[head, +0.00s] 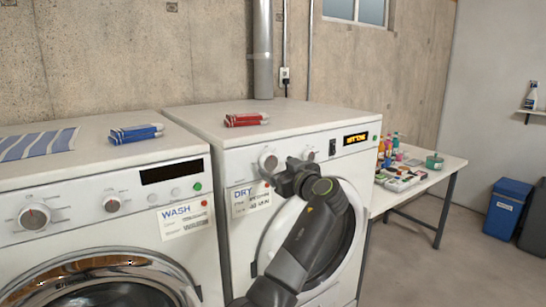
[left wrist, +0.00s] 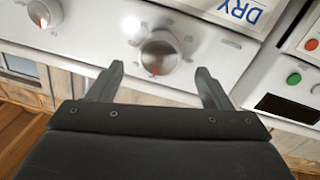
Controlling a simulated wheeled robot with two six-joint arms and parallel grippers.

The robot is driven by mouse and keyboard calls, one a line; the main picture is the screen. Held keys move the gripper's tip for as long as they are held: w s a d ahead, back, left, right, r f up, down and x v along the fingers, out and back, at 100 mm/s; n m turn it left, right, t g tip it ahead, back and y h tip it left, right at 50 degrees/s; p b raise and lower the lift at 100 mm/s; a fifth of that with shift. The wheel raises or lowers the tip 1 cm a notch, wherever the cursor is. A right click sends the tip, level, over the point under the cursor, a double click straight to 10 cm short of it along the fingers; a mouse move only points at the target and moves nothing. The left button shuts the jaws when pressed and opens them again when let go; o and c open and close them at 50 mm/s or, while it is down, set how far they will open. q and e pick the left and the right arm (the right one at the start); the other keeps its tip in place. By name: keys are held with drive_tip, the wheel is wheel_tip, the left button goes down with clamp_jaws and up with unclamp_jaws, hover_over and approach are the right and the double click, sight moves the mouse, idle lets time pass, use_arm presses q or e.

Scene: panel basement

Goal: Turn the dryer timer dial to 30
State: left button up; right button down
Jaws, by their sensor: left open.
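The white dryer (head: 225,150) stands right of the washer. Its larger silver dial (head: 268,160), which I take to be the timer, also shows in the left wrist view (left wrist: 160,55), with a red mark on its lower side there. The printed marks around it are too small to read. My left gripper (head: 280,183) is just in front of the dryer panel. In the left wrist view its open fingers (left wrist: 157,82) lie either side of the dial's line, tips just short of it, with nothing between them. My right gripper is not in view.
A smaller dial (head: 308,153) sits beside the larger one, and a DRY label (head: 252,197) is below. The washer (head: 95,180) adjoins on the left. A table with small items (head: 440,162) stands right.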

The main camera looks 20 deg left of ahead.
sight(271, 163)
use_arm(q)
drive_tip(key=shift+p+x, duration=0.45)
drive_tip(key=shift+x, duration=1.45)
drive_tip(key=c, duration=1)
drive_tip(key=shift+o, duration=0.2)
